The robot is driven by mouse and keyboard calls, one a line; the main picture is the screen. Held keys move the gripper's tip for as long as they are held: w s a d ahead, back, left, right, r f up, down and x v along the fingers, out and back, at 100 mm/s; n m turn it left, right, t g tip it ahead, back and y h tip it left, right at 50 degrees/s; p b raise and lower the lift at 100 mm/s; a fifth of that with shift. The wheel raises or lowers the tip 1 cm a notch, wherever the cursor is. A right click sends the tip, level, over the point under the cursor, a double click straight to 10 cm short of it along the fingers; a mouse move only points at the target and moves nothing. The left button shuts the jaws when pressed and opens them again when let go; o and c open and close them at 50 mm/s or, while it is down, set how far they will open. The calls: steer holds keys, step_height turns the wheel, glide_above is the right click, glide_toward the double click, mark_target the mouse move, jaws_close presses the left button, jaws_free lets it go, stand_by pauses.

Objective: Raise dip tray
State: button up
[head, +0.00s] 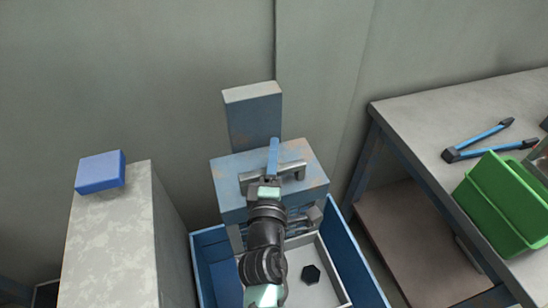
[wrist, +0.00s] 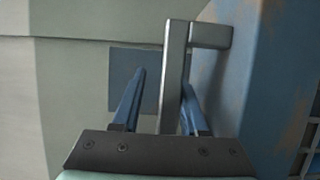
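A worn blue block (head: 228,197) has a grey bar handle (head: 293,172) on it. My gripper (head: 272,160) is at this handle in the head view. In the wrist view the handle bar (wrist: 174,75) lies between the two blue fingers of my gripper (wrist: 163,80). The fingers are apart, with a clear gap on the left and the right finger close to the bar. Below the block, a pale tray (head: 338,277) sits inside a blue tub (head: 358,262). My arm hides part of the tray. I cannot tell how the handle joins the tray.
A black hexagonal piece (head: 310,274) lies in the pale tray. A grey pillar (head: 112,240) with a blue box (head: 100,171) on top stands left. A table (head: 420,110) at right holds blue-handled tongs (head: 480,140) and a green bin (head: 490,215). A wall is behind.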

steer(key=shift+o, duration=0.7)
steer(key=shift+r, duration=0.1)
steer(key=shift+f, duration=0.2)
steer(key=shift+s, duration=0.3)
steer(key=s+a+b, duration=0.1)
steer(key=s+b, duration=0.1)
steer(key=s, duration=1)
steer(key=shift+s, duration=0.15)
